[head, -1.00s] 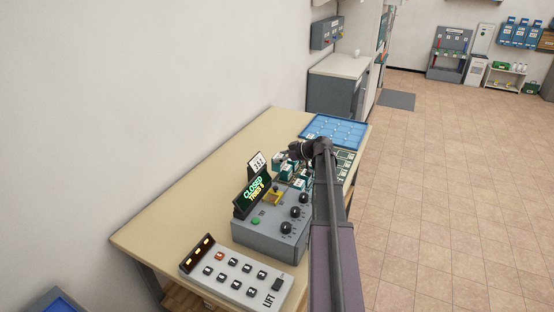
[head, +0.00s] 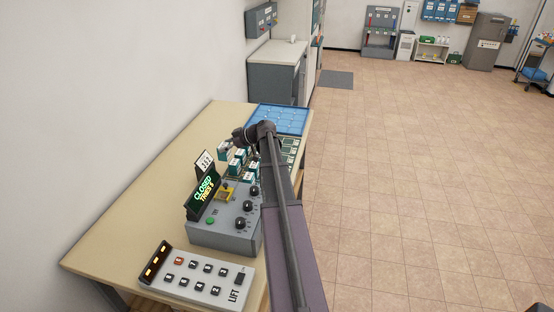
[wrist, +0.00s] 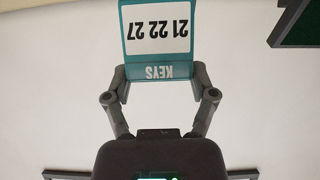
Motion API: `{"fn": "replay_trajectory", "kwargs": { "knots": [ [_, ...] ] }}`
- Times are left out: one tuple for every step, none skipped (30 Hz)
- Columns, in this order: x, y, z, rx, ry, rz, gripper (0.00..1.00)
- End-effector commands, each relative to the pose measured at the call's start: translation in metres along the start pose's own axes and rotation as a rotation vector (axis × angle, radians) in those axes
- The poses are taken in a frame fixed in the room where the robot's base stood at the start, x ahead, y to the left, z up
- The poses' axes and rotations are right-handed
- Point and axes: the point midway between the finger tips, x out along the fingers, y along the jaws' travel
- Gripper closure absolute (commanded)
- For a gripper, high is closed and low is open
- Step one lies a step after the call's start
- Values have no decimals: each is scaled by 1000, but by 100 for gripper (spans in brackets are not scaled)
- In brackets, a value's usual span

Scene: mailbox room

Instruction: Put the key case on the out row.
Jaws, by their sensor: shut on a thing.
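The key case (wrist: 158,38) is teal with a white label reading "21 22 27" and the word KEYS, upside down in the wrist view. My gripper (wrist: 160,76) is shut on its KEYS end, one finger on each side. In the head view the held key case (head: 223,149) hangs below my gripper at the left of the other teal cases (head: 238,160). Whether it touches the table there is hard to tell. I cannot make out a marking for the out row; a green gridded panel (head: 291,148) lies right of the cases, partly behind my arm.
A blue tray (head: 278,119) lies at the table's far end. Nearer stand a grey dial box (head: 225,222) with a lit sign reading CLOSED, a numbered card (head: 204,161) and a LIFT button panel (head: 198,276). The table's left side (head: 150,185) is bare.

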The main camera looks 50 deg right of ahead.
Motion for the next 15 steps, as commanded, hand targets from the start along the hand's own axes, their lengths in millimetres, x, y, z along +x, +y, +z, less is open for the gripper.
{"fn": "replay_trajectory", "kwargs": {
  "knots": [
    [-8, 0, -15, 0, 0, 0, 78],
    [-10, 0, -19, 0, 0, 0, 78],
    [-14, 0, -25, 0, 0, 0, 78],
    [-16, 0, -30, 0, 0, 0, 78],
    [-18, 0, -34, 0, 0, 0, 78],
    [-22, 0, -40, 0, 0, 0, 78],
    [-24, 0, -44, 0, 0, 0, 78],
    [-26, 0, -48, 0, 0, 0, 78],
    [-29, 0, -54, 0, 0, 0, 78],
    [-32, 0, -58, 0, 0, 0, 78],
    [-34, 0, -62, 0, 0, 0, 78],
    [-37, 0, -68, 0, 0, 0, 78],
    [-39, 0, -72, 0, 0, 0, 78],
    [-42, 0, -76, 0, 0, 0, 78],
    [-45, 0, -82, 0, 0, 0, 78]
  ]
}}
